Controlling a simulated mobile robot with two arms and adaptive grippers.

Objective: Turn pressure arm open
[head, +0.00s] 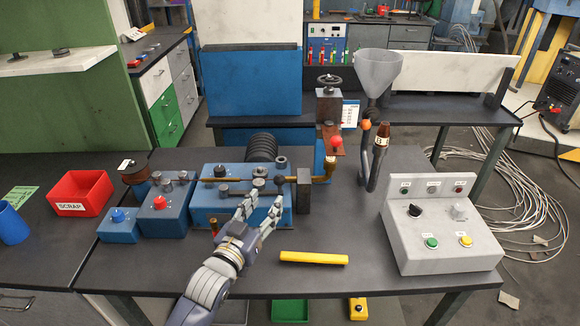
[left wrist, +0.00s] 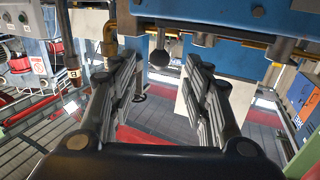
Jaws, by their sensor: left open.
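The blue pipe machine (head: 215,207) stands on the dark table, with a brass rod, dark rollers and several knobs on top. A dark metal arm (head: 238,188) with upright knobs lies along its top; I cannot tell for certain that it is the pressure arm. My left gripper (head: 264,200) is at the machine's front right, fingers spread and pointing at it. In the left wrist view, the open fingers (left wrist: 160,64) are on either side of a dark round-ended knob (left wrist: 159,56), with no clear contact. The fingers partly hide the machine's front. My right gripper is out of view.
A yellow bar (head: 314,258) lies in front of the machine. A grey control box (head: 440,235) stands at the right. A red-balled lever (head: 337,143) and a funnel (head: 378,72) rise behind. A red scrap bin (head: 80,193) is at the left. The front-right tabletop has free room.

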